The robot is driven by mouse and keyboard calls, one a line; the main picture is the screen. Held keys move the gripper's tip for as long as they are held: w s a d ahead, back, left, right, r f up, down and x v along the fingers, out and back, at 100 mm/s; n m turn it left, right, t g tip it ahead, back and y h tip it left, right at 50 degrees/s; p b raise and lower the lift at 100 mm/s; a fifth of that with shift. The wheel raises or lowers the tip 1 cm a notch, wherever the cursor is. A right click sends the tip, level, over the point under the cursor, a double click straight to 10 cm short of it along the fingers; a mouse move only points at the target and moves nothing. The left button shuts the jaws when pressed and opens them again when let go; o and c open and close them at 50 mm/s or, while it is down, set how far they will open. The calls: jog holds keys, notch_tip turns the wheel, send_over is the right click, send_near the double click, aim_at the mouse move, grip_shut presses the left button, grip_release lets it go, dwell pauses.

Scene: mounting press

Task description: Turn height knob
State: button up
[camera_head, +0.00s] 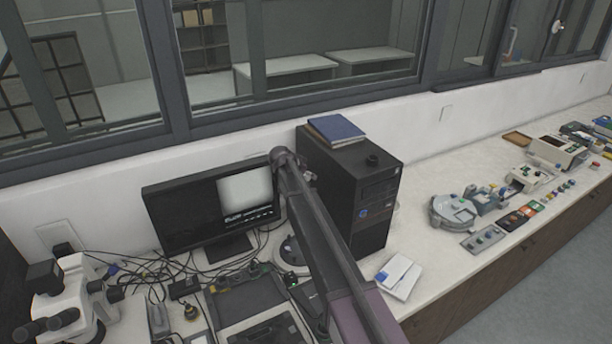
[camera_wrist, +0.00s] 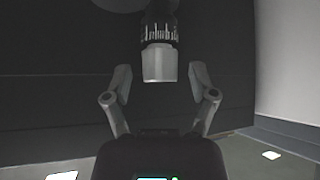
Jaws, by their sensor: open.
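A knob (camera_wrist: 159,64) shows in the upper middle of the wrist view. It is a pale grey cylinder with a dark band of white scale marks above it. My gripper (camera_wrist: 160,76) is open, with one finger to the left of the knob and one to the right. The knob's lower end is between the fingertips in the picture, with a visible gap on both sides. I cannot tell how far in front of the fingers the knob is. In the head view my arm crosses the middle, and I cannot make out the knob or my gripper there.
A black computer tower (camera_head: 345,195) with a blue folder (camera_head: 336,129) on top stands beside my arm. A monitor (camera_head: 215,208) and loose cables (camera_head: 150,272) are to the left. A white microscope (camera_head: 72,298) stands at lower left. Several small devices line the bench at right.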

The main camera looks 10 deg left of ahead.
grip_shut()
jog(key=shift+s+n+y, duration=0.1)
jog(key=shift+n+y, duration=0.3)
jog(key=shift+n, duration=0.1)
jog(key=n+t+y, duration=0.1)
jog(key=n, duration=0.1)
jog(key=shift+d+n+y, duration=0.1)
jog(key=shift+n+y, duration=0.2)
jog(key=shift+y, duration=0.1)
jog(key=n+y, duration=0.4)
jog(key=n, duration=0.1)
jog(key=n+g+y, duration=0.1)
jog(key=n+y, duration=0.2)
jog(key=n, duration=0.2)
jog(key=shift+y, duration=0.3)
jog(key=shift+n+g+y, duration=0.6)
jog(key=shift+n+y, duration=0.1)
jog(key=shift+n, duration=0.5)
jog(key=shift+a+n, duration=0.2)
jog(key=shift+n, duration=0.1)
